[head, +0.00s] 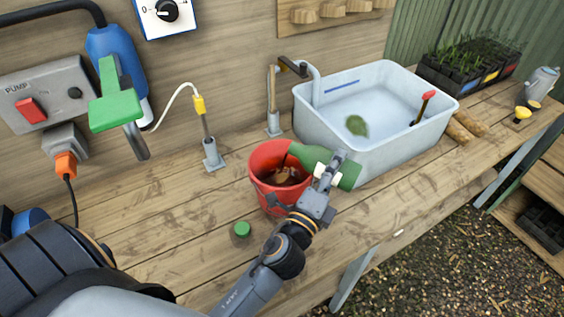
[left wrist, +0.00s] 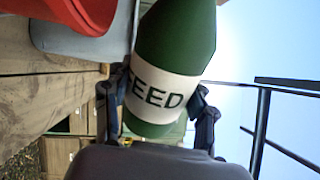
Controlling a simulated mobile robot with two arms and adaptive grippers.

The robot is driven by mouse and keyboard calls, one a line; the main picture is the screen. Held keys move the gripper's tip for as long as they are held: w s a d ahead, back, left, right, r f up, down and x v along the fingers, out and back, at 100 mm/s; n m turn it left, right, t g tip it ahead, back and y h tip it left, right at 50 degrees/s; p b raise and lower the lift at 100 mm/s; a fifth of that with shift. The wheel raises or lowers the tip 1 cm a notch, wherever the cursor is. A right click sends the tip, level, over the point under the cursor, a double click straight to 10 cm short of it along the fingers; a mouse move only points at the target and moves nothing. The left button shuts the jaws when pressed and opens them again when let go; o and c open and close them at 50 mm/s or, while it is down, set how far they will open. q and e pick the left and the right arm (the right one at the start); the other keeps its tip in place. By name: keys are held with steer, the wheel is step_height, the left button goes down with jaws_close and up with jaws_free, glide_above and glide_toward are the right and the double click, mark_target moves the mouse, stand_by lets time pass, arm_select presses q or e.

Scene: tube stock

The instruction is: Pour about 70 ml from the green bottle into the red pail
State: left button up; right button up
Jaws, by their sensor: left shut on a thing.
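The green bottle (head: 312,154) lies tipped nearly on its side above the red pail (head: 268,190), neck pointing left over the rim. A thin dark stream seems to run from its mouth into the pail. Brown liquid shows inside the pail; its exact level is unclear. My left gripper (head: 328,174) is shut on the bottle's body. In the left wrist view my left gripper (left wrist: 160,98) clasps the green bottle (left wrist: 180,42) around its white FEED label, and the red pail (left wrist: 82,12) shows at the top left. My right gripper is out of view.
A green cap (head: 241,230) lies on the bench in front of the pail. The grey sink (head: 385,150) stands close on the right, holding water and a leaf. A yellow-topped probe (head: 205,130) stands behind left. Seedling trays (head: 470,70) are at the far right.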

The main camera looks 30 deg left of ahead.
arm_select(q)
steer(key=shift+w+d+n, duration=0.1)
steer(key=shift+d+n, duration=0.15)
steer(key=shift+n, duration=0.15)
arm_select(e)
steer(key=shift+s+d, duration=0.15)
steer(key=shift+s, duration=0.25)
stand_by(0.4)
